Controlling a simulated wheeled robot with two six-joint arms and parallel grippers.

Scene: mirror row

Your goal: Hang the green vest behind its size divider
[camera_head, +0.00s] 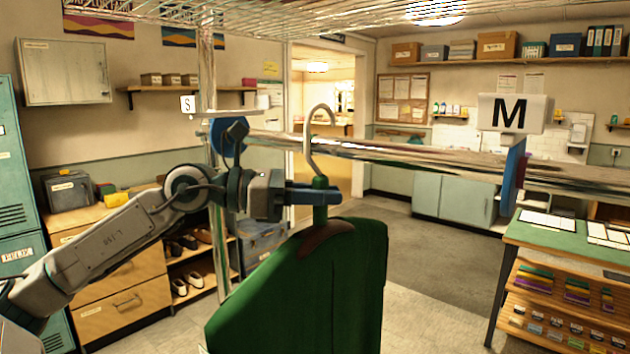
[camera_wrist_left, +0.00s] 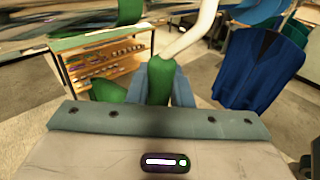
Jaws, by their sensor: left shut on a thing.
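The green vest (camera_head: 310,290) hangs upright from a brown hanger (camera_head: 326,238) with a green neck and a pale hook (camera_head: 308,140). My left gripper (camera_head: 322,195) is shut on the green neck, just below the hook; the wrist view shows the neck (camera_wrist_left: 158,80) between the fingers. The hook's top stands above the rail (camera_head: 400,152) in the picture; I cannot tell whether it is over or in front of the rail. A size divider marked M (camera_head: 512,113) stands on the rail at right. A divider marked S (camera_head: 188,104) is at left. My right gripper is not in view.
A blue vest (camera_wrist_left: 262,70) shows at right in the wrist view. A green-topped table (camera_head: 570,243) stands at right. The rail between the hook and M looks bare.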

